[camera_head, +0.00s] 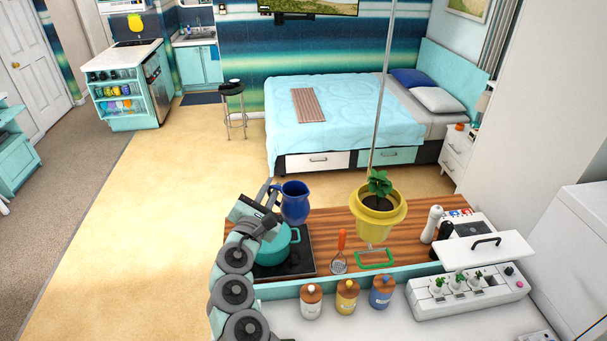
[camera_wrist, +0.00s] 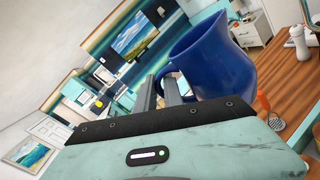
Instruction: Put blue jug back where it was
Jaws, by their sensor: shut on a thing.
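The blue jug (camera_head: 295,202) is at the far left of the wooden counter (camera_head: 330,222) in the head view, upright there and just behind the teal pot. In the wrist view the jug (camera_wrist: 212,58) looks tilted, with its handle toward my gripper. My gripper (camera_wrist: 168,88) is shut on the jug's handle, with its fingers at the handle. In the head view my gripper (camera_head: 272,205) is left of the jug, above the pot. Whether the jug's base touches the counter is hidden by the pot and gripper.
A teal pot (camera_head: 276,246) stands on the black cooktop (camera_head: 298,262), close below my gripper. A hanging yellow plant pot (camera_head: 377,212) is to the right. A slotted utensil (camera_head: 340,252) with an orange handle and several jars stand nearer. Bare counter lies between jug and plant.

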